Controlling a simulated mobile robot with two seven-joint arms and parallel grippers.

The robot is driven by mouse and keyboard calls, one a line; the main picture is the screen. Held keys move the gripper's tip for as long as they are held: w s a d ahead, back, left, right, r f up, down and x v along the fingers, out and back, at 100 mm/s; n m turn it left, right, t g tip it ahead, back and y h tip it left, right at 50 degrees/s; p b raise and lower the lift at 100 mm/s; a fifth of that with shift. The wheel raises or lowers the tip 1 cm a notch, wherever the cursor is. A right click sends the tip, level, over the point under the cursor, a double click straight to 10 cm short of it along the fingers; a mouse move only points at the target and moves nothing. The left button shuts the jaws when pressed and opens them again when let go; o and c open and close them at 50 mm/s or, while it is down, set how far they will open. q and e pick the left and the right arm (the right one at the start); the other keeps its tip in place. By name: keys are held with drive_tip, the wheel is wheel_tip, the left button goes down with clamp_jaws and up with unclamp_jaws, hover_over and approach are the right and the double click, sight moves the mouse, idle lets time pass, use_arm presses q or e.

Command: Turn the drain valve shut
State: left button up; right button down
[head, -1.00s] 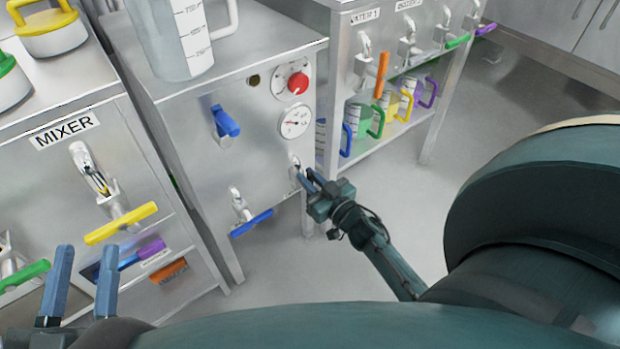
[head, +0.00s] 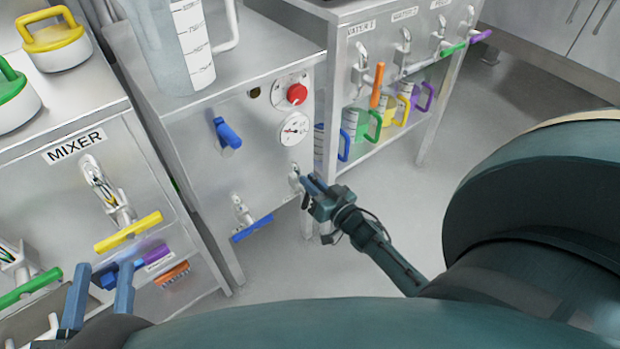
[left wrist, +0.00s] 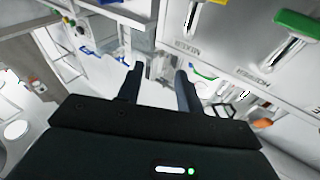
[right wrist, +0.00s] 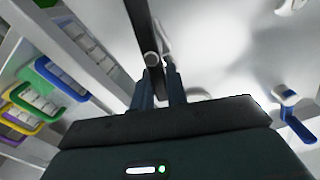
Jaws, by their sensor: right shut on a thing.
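On the middle cabinet's front, a metal valve (head: 294,174) sits low at the right edge, below the gauge. My right gripper (head: 309,181) is at this valve. In the right wrist view its fingers (right wrist: 160,72) are shut on a dark bar-like lever (right wrist: 139,32), which runs away past the fingertips. A dark end of the lever (head: 305,201) shows just below the fingers in the head view. I cannot read a drain label. My left gripper (head: 103,266) is open and empty in front of the mixer cabinet; it also shows in the left wrist view (left wrist: 159,68).
A blue-handled tap (head: 252,229) is left of my right gripper, and a blue knob (head: 227,133) is above it. A red button (head: 297,94) and gauge (head: 294,129) sit higher. A shelf unit with coloured-handled jugs (head: 374,124) stands right. The floor in front is clear.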

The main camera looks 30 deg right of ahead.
drive_tip(key=shift+d+m+p, duration=0.3)
drive_tip(key=shift+m+p, duration=0.1)
drive_tip(key=shift+m, duration=0.6)
drive_tip(key=shift+d+f+m, duration=0.2)
drive_tip(key=shift+d+m, duration=0.05)
drive_tip(key=shift+m, duration=0.65)
use_arm(q)
drive_tip(key=shift+a+b, duration=0.1)
drive_tip(key=shift+b, duration=0.6)
use_arm(e)
drive_tip(key=f+m, duration=0.1)
drive_tip(key=m, duration=0.2)
drive_tip(key=f+m, duration=0.1)
drive_tip(key=m, duration=0.2)
drive_tip(key=d+m, duration=0.1)
drive_tip(key=m, duration=0.3)
drive_tip(key=shift+d+f, duration=0.1)
drive_tip(key=shift+f, duration=0.3)
use_arm(q)
drive_tip(key=shift+f, duration=0.1)
use_arm(e)
drive_tip(key=shift+m, duration=0.4)
drive_tip(key=c, duration=1.4)
unclamp_jaws()
